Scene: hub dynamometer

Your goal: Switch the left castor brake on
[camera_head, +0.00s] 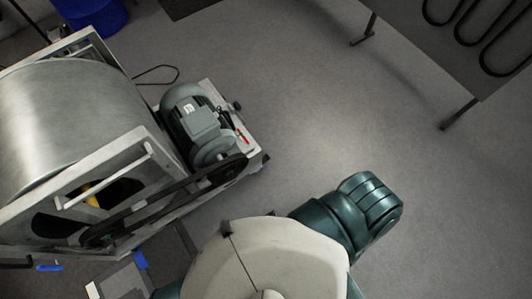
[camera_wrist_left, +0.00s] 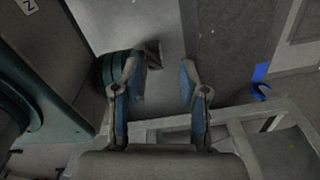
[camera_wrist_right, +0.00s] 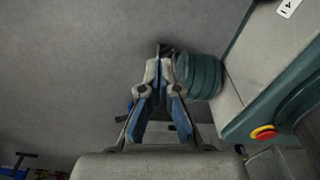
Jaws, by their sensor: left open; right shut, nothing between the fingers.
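The hub dynamometer (camera_head: 70,110) stands at the left of the head view, a large metal drum in a pale frame. A small blue part (camera_head: 48,267) shows by its lower left edge; I cannot tell whether it is a castor brake. In the left wrist view a small blue part (camera_wrist_left: 263,90) lies near the pale frame (camera_wrist_left: 235,128). No castor is clearly visible. My left gripper (camera_wrist_left: 160,80) is open and empty, to the left of that blue part and apart from it. My right gripper (camera_wrist_right: 163,75) is shut and empty. Neither gripper shows in the head view.
A dark table (camera_head: 465,50) stands at the upper right, and a blue bin (camera_head: 95,15) at the upper left. The grey floor (camera_head: 310,110) between is clear.

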